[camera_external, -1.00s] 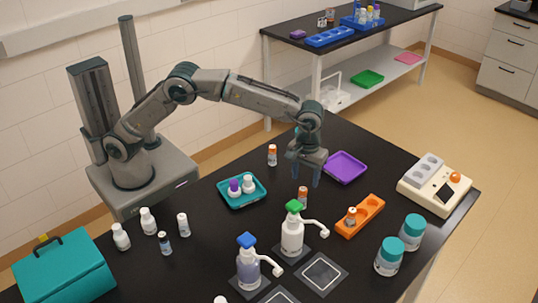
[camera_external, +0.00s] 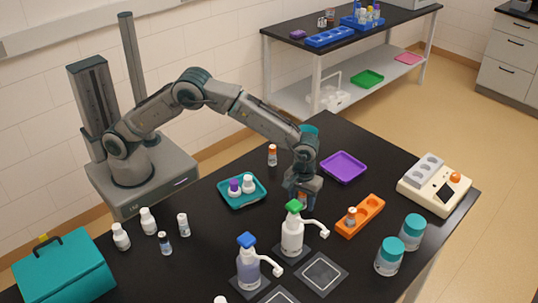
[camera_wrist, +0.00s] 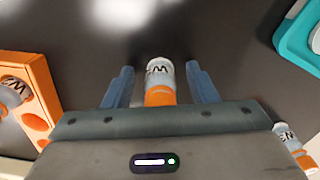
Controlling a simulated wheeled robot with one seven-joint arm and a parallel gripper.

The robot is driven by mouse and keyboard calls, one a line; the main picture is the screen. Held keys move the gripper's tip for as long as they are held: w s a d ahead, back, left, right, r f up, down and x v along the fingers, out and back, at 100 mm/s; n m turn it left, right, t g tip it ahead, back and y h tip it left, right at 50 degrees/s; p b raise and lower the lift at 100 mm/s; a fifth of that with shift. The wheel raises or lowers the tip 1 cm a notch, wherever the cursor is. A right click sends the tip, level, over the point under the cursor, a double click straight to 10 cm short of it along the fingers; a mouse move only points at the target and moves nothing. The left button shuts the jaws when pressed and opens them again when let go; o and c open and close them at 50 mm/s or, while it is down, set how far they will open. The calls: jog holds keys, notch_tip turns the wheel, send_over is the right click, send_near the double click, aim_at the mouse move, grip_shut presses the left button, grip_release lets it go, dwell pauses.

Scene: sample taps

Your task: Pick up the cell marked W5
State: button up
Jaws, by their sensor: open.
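A small white-and-orange cell (camera_wrist: 160,82) stands between my gripper's blue fingers in the wrist view, with a gap on each side. Its label shows a dark W; the rest of the mark cannot be read. My gripper (camera_external: 303,196) is open and lowered over the table around this cell, which it mostly hides in the external view. A second cell (camera_external: 272,155) with an orange top stands behind it; it also shows in the wrist view (camera_wrist: 284,136), label partly cut off. A third cell (camera_external: 351,217) sits in the orange rack (camera_external: 372,207), also bearing a W in the wrist view (camera_wrist: 14,88).
A teal tray (camera_external: 242,204) with small bottles lies to the left, and a purple tray (camera_external: 344,167) to the right. A green-topped dispenser bottle (camera_external: 292,235) stands close in front of my gripper, with a blue-topped one (camera_external: 248,265) beyond. Teal-lidded jars (camera_external: 389,262) stand front right.

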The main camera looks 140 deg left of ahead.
jog(key=c, duration=1.1)
jog(key=shift+o, duration=0.2)
jog(key=shift+r, duration=0.15)
